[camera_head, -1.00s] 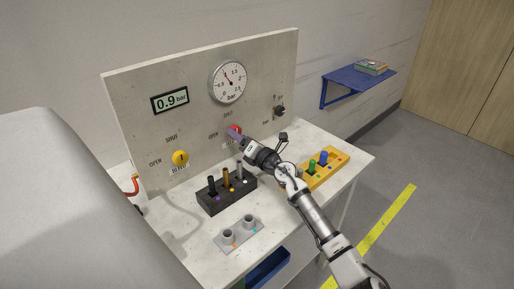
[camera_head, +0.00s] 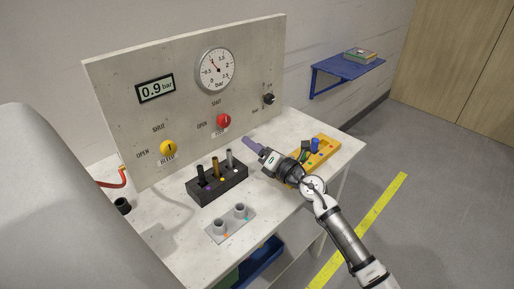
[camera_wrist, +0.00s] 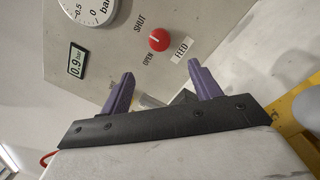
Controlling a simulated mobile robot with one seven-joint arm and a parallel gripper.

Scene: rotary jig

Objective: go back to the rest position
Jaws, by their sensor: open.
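My gripper (camera_head: 252,144) is open and empty, its purple fingers held over the table in front of the panel (camera_head: 120,90). In the wrist view its two fingers (camera_wrist: 163,85) stand wide apart with nothing between them. The red FEED knob (camera_head: 223,121) is on the panel to the left of the fingertips and apart from them. It also shows in the wrist view (camera_wrist: 159,40), beyond the fingers. The yellow BLEED knob (camera_head: 168,148) is further left on the panel.
A black block (camera_head: 217,190) with several upright pegs and a grey two-socket plate (camera_head: 230,225) stand left of my arm. A yellow rack (camera_head: 325,152) lies right, partly hidden by my wrist. A dark knob (camera_head: 268,99) is on the panel's right. The digital display (camera_head: 155,89) reads 0.9 bar.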

